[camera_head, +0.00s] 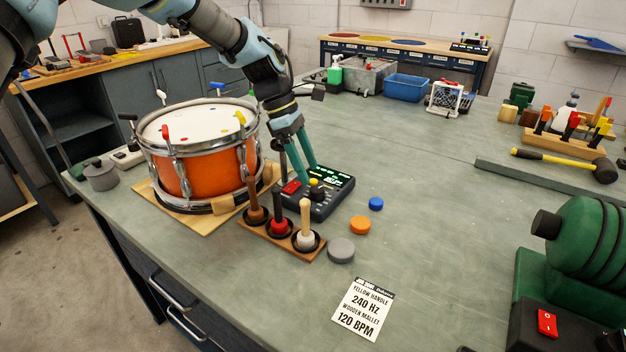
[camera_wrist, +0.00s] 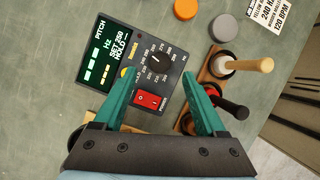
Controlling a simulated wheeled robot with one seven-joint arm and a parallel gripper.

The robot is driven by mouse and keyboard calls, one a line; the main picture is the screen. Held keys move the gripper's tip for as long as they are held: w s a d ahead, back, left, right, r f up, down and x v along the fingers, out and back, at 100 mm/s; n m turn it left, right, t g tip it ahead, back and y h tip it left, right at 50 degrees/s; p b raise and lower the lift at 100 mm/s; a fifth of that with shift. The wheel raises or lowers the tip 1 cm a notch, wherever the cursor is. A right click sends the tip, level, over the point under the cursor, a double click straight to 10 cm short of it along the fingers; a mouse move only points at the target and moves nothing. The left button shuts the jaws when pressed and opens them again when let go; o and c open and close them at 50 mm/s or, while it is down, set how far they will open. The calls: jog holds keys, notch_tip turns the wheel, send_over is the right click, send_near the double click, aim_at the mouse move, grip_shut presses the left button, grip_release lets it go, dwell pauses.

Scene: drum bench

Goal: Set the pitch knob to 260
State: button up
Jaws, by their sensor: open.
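The tuner box (camera_head: 335,186) is black and sits on the bench right of the orange drum. In the wrist view its green-lit screen (camera_wrist: 105,65) reads PITCH, Hz, and what looks like SET 250. The black pitch knob (camera_wrist: 161,62) stands in a ring of printed numbers, too small to read surely. A yellow button (camera_wrist: 125,73) and a red power switch (camera_wrist: 150,100) are beside it. My gripper (camera_wrist: 158,82) is open and empty, with its green fingers over the box. The knob lies ahead of the gap between the fingertips, not gripped. In the head view my gripper (camera_head: 300,172) reaches down to the box.
A wooden rack (camera_head: 280,241) with several upright mallets stands close in front of the box. The orange drum (camera_head: 196,160) is to its left. Blue, orange and grey pucks (camera_head: 341,250) lie to the right. A card (camera_head: 363,309) reads yellow handle 240 Hz, wooden mallet 120 BPM.

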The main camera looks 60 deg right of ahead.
aim_at(317, 189)
jog(key=shift+p+x, duration=0.45)
jog(key=shift+x, duration=2.05)
grip_shut()
